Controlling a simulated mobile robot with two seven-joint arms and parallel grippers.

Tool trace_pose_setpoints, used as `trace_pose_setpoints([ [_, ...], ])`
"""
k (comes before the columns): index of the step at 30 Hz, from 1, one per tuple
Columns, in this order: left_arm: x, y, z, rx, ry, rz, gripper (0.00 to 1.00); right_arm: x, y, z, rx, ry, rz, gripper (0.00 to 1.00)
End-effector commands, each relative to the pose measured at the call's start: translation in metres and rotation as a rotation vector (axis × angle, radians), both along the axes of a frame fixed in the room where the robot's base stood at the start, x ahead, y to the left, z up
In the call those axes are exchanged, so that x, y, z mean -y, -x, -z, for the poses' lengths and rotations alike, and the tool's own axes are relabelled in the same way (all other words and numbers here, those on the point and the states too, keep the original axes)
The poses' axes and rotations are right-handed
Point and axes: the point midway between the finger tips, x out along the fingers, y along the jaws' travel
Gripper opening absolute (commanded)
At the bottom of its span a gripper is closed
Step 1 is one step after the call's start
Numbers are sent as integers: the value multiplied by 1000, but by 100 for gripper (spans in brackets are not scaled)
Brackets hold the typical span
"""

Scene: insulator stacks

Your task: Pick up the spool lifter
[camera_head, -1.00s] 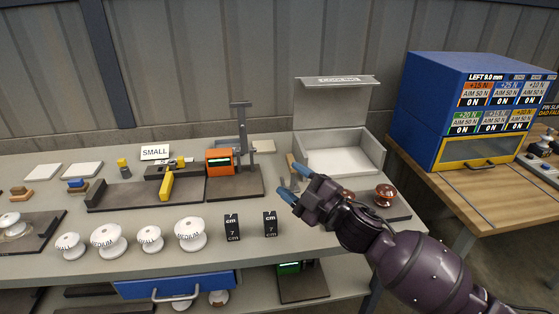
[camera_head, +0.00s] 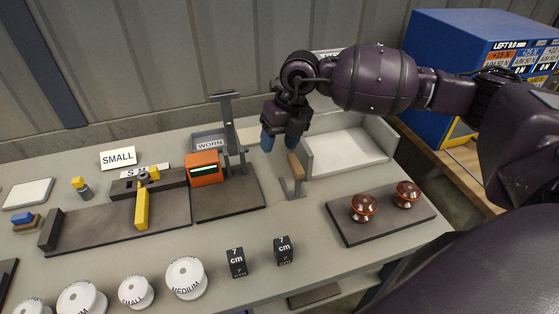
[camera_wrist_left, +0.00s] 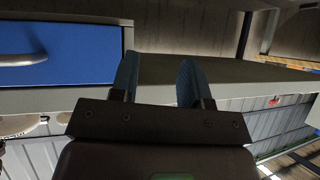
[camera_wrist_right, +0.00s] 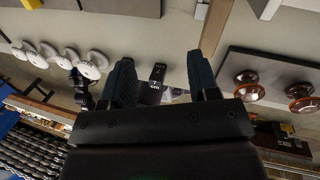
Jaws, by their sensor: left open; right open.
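The spool lifter (camera_head: 295,175) appears to be the small tool with a wooden handle and a grey metal foot. It stands on the bench between the orange-display gauge and the open white box. My right gripper (camera_head: 281,142) is open and empty, pointing down just above and behind the handle. In the right wrist view, the lifter's brown handle (camera_wrist_right: 217,28) shows near the top, beyond the right finger. My left gripper (camera_wrist_left: 160,80) is open and empty near a bench edge and a blue drawer; it is outside the head view.
The open white box (camera_head: 350,150) stands right of the lifter. The gauge (camera_head: 205,170) with its upright post is on the left. A dark board (camera_head: 390,225) carries two brown insulators. Black cubes (camera_head: 283,250) and several white spools (camera_head: 186,278) line the front.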

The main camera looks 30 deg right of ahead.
Motion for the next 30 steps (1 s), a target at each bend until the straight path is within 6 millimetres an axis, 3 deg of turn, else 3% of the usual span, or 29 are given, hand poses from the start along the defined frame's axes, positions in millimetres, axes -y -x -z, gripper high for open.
trace_pose_setpoints([
  [3, 0, -3, -1, 6, 0, 2, 43, 25, 4, 4, -44, 151, 86, 55],
  [7, 1, -7, -3, 16, 1, 4, 43, 39, 11, 5, -88, 232, 161, 55],
  [13, 0, -2, -2, 9, 1, 2, 43, 40, 12, 12, -104, 237, 201, 55],
  [22, 0, 1, 0, 4, 0, 0, 43, 40, 12, 52, -105, 235, 197, 55],
  [30, 0, -1, -2, 7, 0, 1, 43, 41, 12, 69, -104, 234, 196, 55],
])
